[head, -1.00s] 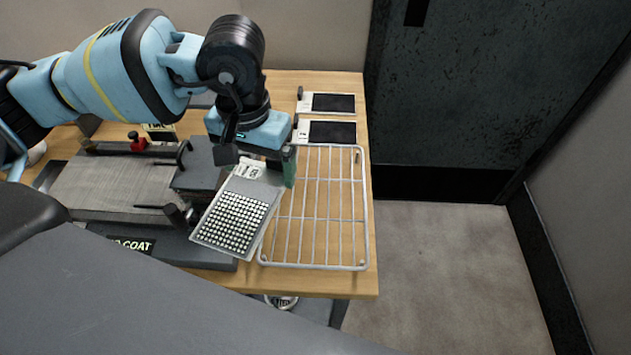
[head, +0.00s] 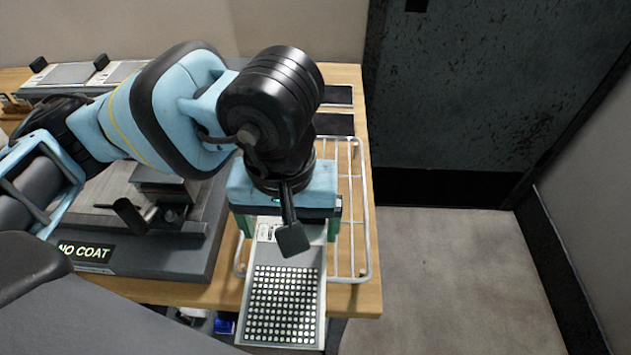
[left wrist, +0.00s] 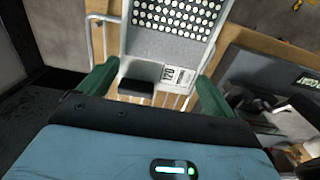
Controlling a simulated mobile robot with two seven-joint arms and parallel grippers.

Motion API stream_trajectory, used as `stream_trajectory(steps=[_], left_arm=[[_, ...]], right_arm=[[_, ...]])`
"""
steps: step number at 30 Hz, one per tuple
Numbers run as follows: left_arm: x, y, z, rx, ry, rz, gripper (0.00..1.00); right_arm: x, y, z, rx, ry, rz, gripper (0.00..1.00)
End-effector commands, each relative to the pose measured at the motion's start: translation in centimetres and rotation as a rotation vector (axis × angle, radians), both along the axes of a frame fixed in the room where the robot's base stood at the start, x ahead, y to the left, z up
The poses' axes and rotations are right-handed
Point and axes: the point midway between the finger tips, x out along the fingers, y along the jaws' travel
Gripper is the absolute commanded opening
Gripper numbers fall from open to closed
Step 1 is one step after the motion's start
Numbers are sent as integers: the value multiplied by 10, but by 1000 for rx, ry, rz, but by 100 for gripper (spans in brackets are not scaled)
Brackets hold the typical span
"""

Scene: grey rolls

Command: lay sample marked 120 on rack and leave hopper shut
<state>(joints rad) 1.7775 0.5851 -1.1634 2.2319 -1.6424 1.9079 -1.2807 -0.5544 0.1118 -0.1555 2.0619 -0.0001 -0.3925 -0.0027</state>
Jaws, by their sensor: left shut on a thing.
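My left gripper (head: 287,228) is shut on a pale grey sample plate (head: 252,310) dotted with rows of white discs. It grips the plate's labelled end; in the left wrist view the label (left wrist: 180,77) seems to read 120. The gripper is over the wire rack (head: 366,225), hiding much of it, and the plate's other end sticks out past the table's front edge. I cannot tell whether the plate touches the rack. I cannot make out the hopper or its state for sure. My right gripper is not in view.
A grey machine labelled NO COAT (head: 86,251) stands left of the rack, partly behind my arm. Dark-faced plates (head: 333,124) lie behind the rack, and more plates (head: 70,74) at the back left. Open floor (head: 440,270) lies to the right.

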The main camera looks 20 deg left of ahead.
Motion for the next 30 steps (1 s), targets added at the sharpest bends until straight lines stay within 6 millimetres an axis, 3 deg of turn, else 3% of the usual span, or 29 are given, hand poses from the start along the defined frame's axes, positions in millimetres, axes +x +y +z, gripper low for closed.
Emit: stream_trajectory(steps=[9, 18, 30], left_arm=[[70, -2, -5, 1, -1, 4, 66], [124, -4, -11, 0, -1, 3, 66], [139, -4, -13, 0, -1, -1, 66]], right_arm=[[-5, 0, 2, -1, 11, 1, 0], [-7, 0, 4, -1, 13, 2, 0], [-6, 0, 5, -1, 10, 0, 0]])
